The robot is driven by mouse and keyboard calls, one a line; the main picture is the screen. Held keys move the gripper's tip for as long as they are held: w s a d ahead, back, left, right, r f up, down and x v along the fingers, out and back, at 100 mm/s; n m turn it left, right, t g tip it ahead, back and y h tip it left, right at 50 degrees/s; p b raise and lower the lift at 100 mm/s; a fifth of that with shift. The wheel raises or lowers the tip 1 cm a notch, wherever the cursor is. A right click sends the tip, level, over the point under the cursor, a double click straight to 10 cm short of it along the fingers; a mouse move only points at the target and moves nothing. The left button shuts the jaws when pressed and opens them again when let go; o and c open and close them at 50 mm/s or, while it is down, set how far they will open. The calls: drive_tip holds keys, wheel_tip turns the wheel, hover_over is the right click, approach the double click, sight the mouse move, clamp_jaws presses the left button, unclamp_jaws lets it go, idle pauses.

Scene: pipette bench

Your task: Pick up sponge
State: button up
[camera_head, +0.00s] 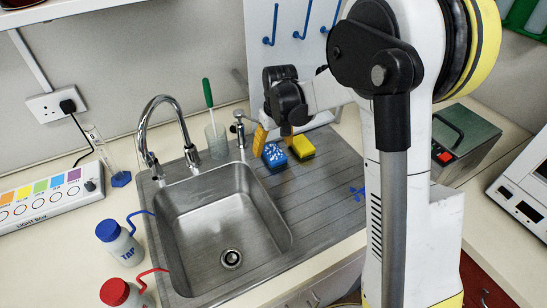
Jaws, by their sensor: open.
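A yellow block with a darker underside, which looks like a sponge (303,147), lies on the ribbed metal drainboard (325,185), behind and right of the sink basin. I cannot tell whether the tips touch anything.
The steel sink (222,225) has a curved tap (157,105) at its back left. A beaker (216,141) holding a green-handled tool stands behind the basin. Wash bottles (119,242) stand at front left. Blue hooks (307,20) hang on the back panel. The drainboard's front right is mostly clear.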

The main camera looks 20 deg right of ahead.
sight(274, 152)
drive_tip(key=f, duration=0.1)
drive_tip(key=f+b, duration=0.1)
drive_tip(key=f, duration=0.2)
drive_tip(key=shift+w+d+f+b, duration=0.15)
drive_tip(key=shift+w+f+b, duration=0.05)
drive_tip(key=shift+w+b, duration=0.1)
drive_tip(key=shift+s+r, duration=0.1)
drive_tip(key=shift+s, duration=0.05)
drive_tip(key=shift+c, duration=0.5)
drive_tip(key=c, duration=0.8)
drive_tip(key=shift+c, duration=0.2)
drive_tip(key=shift+r, duration=0.15)
drive_tip(key=shift+r+p, duration=0.25)
drive_tip(key=shift+p, duration=0.05)
drive_tip(key=r, duration=0.1)
drive_tip(key=r+p, duration=0.1)
drive_tip(key=r, duration=0.2)
drive_tip(key=shift+d+p, duration=0.25)
drive_tip(key=shift+p, duration=0.15)
drive_tip(key=s+d+r+p, duration=0.3)
drive_tip(key=s+d+r, duration=0.2)
drive_tip(key=d, duration=0.5)
drive_tip(key=shift+r, duration=0.6)
